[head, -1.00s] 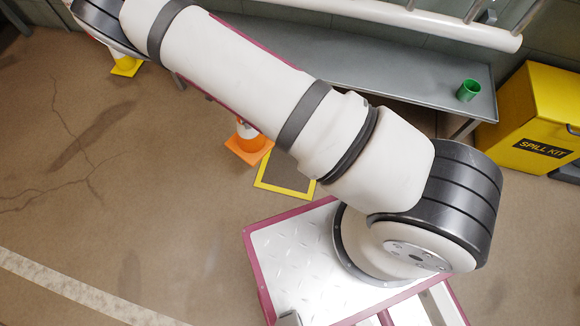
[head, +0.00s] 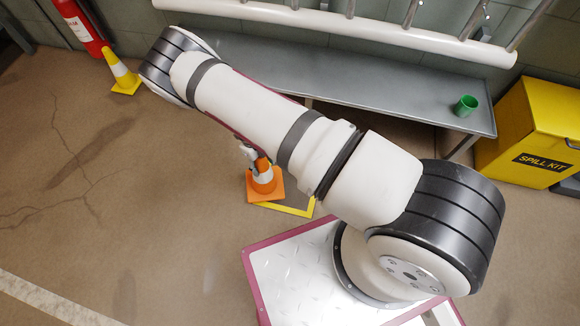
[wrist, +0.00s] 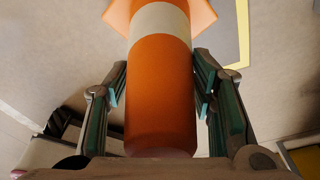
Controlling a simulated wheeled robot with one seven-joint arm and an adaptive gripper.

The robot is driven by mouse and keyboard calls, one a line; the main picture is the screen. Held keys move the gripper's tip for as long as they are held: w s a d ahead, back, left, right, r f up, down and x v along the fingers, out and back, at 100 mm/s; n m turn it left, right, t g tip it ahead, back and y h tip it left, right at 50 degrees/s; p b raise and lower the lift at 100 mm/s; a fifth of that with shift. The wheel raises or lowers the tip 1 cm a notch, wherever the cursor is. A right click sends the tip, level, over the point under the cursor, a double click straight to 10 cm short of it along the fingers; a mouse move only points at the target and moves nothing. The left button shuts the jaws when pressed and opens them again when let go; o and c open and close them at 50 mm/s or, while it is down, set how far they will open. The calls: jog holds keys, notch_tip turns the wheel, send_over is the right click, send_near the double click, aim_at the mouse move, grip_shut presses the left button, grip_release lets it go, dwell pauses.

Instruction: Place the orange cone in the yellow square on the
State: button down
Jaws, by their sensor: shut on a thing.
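The orange cone (head: 262,184) with white bands is upright in the head view, its square base over the left corner of the yellow square (head: 290,209). The square is a yellow outline on the floor; my arm hides its upper part. My gripper (head: 255,158) is shut on the cone's upper part and partly hidden by my arm. In the wrist view the cone (wrist: 162,90) stands between the two fingers of my gripper (wrist: 160,95). A yellow edge of the square (wrist: 243,35) shows right of the cone's base. I cannot tell whether the base touches the floor.
A grey bench (head: 400,95) with a green cup (head: 466,105) runs along the wall behind. A yellow spill kit box (head: 535,130) stands at the right. A yellow cone (head: 122,75) and a red extinguisher (head: 80,25) are at upper left. Floor at left is clear.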

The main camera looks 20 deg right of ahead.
jog(key=s+d+f+b, duration=0.1)
jog(key=d+f+b, duration=0.3)
jog(key=d, duration=0.6)
jog(key=shift+s+f, duration=0.2)
jog(key=shift+f, duration=0.15)
jog(key=c, duration=0.7)
grip_release()
